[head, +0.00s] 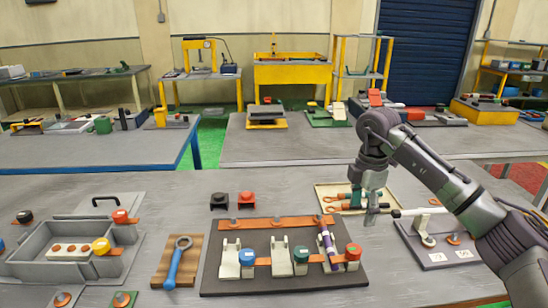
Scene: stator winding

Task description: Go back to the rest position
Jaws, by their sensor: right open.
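My right gripper (372,212) hangs fingers-down above the front table, its arm coming in from the right. It looks empty. It is in front of a cream tray (325,192) holding orange- and green-handled tools, and to the right of a dark board (228,283). The board carries pale clamps, orange strips and blue, green and red knobs. A purple and white rod (327,240) leans on the board's right side. Whether the fingertips touch anything is not clear. My left gripper is not in view.
A grey box fixture (30,262) stands at left, and a blue-handled ring wrench (173,265) lies on a wooden block. A light plate (440,258) with metal parts is under my right arm. Black and red small blocks sit behind the board. The table's back left is mostly clear.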

